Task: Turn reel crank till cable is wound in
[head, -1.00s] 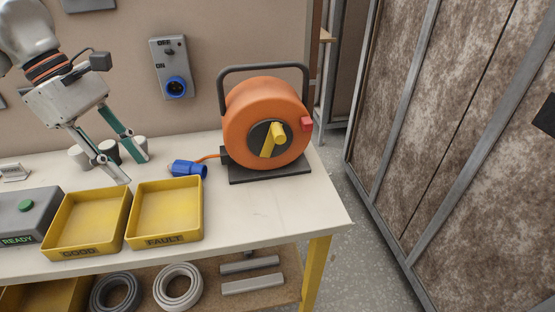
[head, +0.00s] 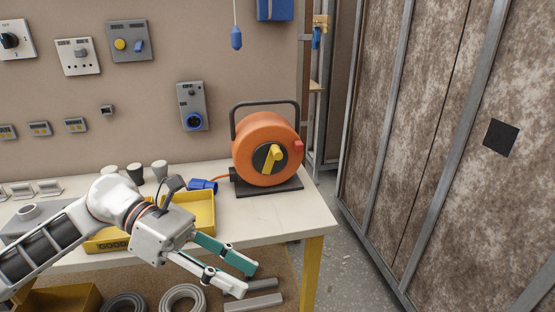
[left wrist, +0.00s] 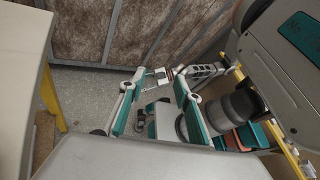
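The orange cable reel (head: 248,143) stands upright on its dark base (head: 286,186) at the right end of the bench. Its yellow crank (head: 268,162) is on the front face, with the handle end at upper right. A short orange cable (head: 222,178) runs out at lower left to a blue plug (head: 203,185) lying on the bench. My left gripper (head: 247,280) is open and empty, in front of the bench and below the reel, apart from the crank. Its open fingers also show in the left wrist view (left wrist: 158,92).
A yellow tray (head: 203,232) is partly hidden behind my left arm. Several small cups (head: 160,170) stand at the back. The bench top (head: 300,213) is clear before the reel. Tall brown panels (head: 450,120) stand at the right beyond a floor gap.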

